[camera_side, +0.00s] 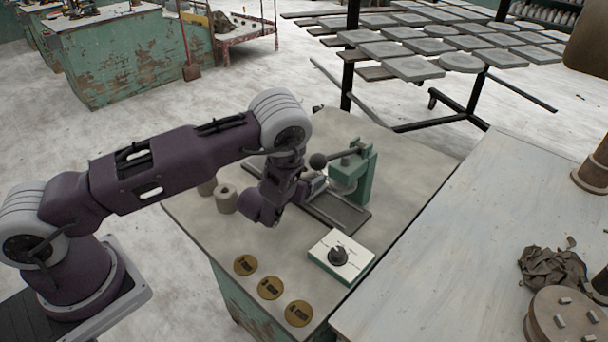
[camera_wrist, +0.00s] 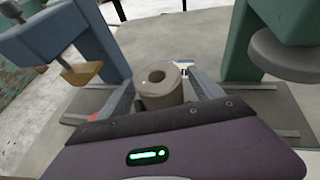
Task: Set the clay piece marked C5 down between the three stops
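A grey clay cylinder (camera_wrist: 160,88) with a hole in its top stands upright between the two fingers of my gripper (camera_wrist: 160,82) in the wrist view. The fingers appear to close on its sides; no C5 mark shows. In the side view my gripper (camera_side: 312,184) is over the bench, left of the green press, and the piece is hard to make out. The round board (camera_side: 545,318) at the lower right carries small raised blocks, which look like the stops, with bare surface between them. My gripper is well away from it.
The green press (camera_side: 362,172) with its ball-ended lever stands beside my gripper. Two grey cylinders (camera_side: 226,200) stand left of the arm. Crumpled clay (camera_side: 552,266) lies behind the board.

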